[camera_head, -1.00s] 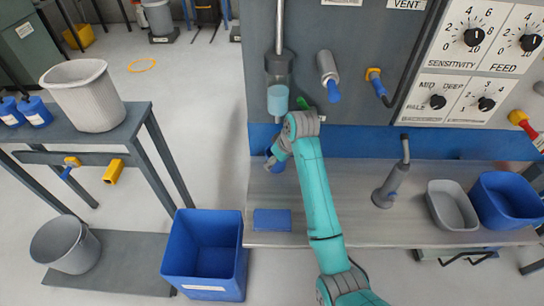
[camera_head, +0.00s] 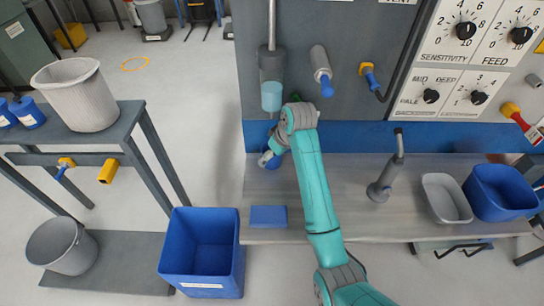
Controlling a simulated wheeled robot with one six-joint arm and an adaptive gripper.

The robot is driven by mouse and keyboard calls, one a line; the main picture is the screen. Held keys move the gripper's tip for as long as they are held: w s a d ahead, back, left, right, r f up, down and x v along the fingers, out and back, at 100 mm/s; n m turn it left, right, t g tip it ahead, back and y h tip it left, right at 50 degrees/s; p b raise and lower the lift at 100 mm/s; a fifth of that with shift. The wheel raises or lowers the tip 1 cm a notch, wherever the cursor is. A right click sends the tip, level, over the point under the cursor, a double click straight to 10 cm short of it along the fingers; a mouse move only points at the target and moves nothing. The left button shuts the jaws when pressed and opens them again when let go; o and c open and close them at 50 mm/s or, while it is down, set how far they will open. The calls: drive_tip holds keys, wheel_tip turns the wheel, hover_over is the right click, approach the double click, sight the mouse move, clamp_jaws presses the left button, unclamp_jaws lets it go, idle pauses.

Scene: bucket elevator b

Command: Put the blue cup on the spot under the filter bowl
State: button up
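The filter bowl (camera_head: 271,96), pale blue under a grey head, hangs on the grey panel above the bench. The blue cup (camera_head: 273,165) is at the bench's back left, below the filter bowl in the picture, and is mostly hidden by my gripper (camera_head: 269,157). My gripper is at the cup, its fingers small and partly hidden, so I cannot tell whether they are open or shut on it. I cannot tell whether the cup rests on the bench. The spot itself is not visible behind my wrist and the cup.
A flat blue block (camera_head: 268,217) lies at the bench's front left. A grey upright fitting (camera_head: 386,180), a grey tub (camera_head: 446,198) and a blue tub (camera_head: 500,193) stand to the right. A blue bin (camera_head: 202,252) is on the floor. The bench's middle is mostly clear.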

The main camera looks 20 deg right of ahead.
sight(279, 159)
drive_tip(key=v, duration=0.5)
drive_tip(key=shift+r, duration=0.25)
drive_tip(key=shift+s+r, duration=0.1)
drive_tip(key=shift+s, duration=0.1)
